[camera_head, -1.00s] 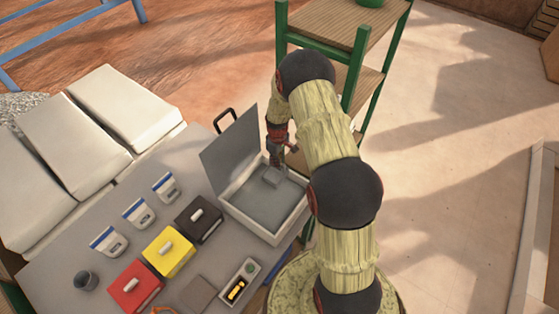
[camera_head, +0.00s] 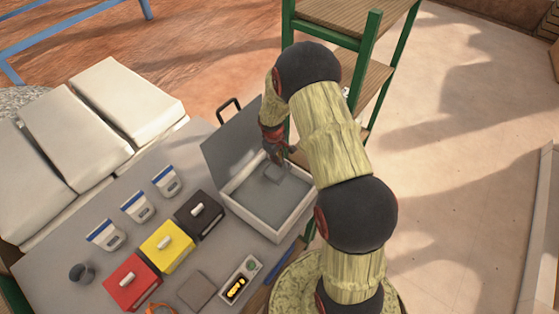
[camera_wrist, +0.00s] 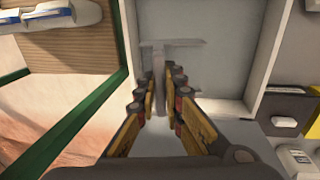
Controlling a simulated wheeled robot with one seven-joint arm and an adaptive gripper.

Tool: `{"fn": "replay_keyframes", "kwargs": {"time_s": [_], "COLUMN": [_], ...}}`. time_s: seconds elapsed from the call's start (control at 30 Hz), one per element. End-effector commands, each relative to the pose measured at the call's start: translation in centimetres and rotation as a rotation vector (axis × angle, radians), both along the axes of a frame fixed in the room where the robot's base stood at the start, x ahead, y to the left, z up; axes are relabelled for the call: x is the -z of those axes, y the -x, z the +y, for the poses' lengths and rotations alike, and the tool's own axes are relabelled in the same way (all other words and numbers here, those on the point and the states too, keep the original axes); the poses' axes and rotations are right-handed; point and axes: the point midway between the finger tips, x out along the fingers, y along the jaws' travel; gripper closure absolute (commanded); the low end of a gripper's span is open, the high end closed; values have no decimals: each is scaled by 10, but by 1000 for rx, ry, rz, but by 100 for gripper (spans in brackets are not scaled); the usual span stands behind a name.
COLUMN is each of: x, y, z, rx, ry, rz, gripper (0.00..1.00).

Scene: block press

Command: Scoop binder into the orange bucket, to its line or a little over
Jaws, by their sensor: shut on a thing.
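My gripper (camera_head: 277,153) reaches into the open pale bin (camera_head: 268,229) of grey powder, which looks like the binder. In the wrist view my gripper (camera_wrist: 159,82) is shut on the grey handle of a scoop (camera_wrist: 185,44). The scoop's head (camera_head: 273,173) is at or just above the grey powder (camera_head: 265,198), near the bin's back; I cannot tell how deep it sits or whether it holds powder. The bin's grey lid (camera_head: 236,145) stands open behind. No orange bucket can be made out; only a small orange piece (camera_head: 160,308) shows at the bottom edge.
Black (camera_head: 199,213), yellow (camera_head: 167,247) and red (camera_head: 132,283) boxes stand left of the bin, with white-and-blue containers (camera_head: 138,207) behind them. A small device (camera_head: 240,280) lies in front. A green-framed shelf (camera_head: 365,60) stands close behind my arm.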

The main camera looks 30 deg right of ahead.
Motion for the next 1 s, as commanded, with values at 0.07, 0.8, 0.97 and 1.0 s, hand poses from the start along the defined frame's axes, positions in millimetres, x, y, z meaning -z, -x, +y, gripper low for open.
{"fn": "replay_keyframes", "kwargs": {"time_s": [0.07,0.8,0.97,1.0], "x": [1,-1,-1,-1], "y": [-1,3,4,4], "z": [1,9,11,12], "rx": [0,-1,-2,-1], "ry": [7,70,83,86], "rz": [-5,-31,-37,-38], "gripper": [100,100,100,100]}}
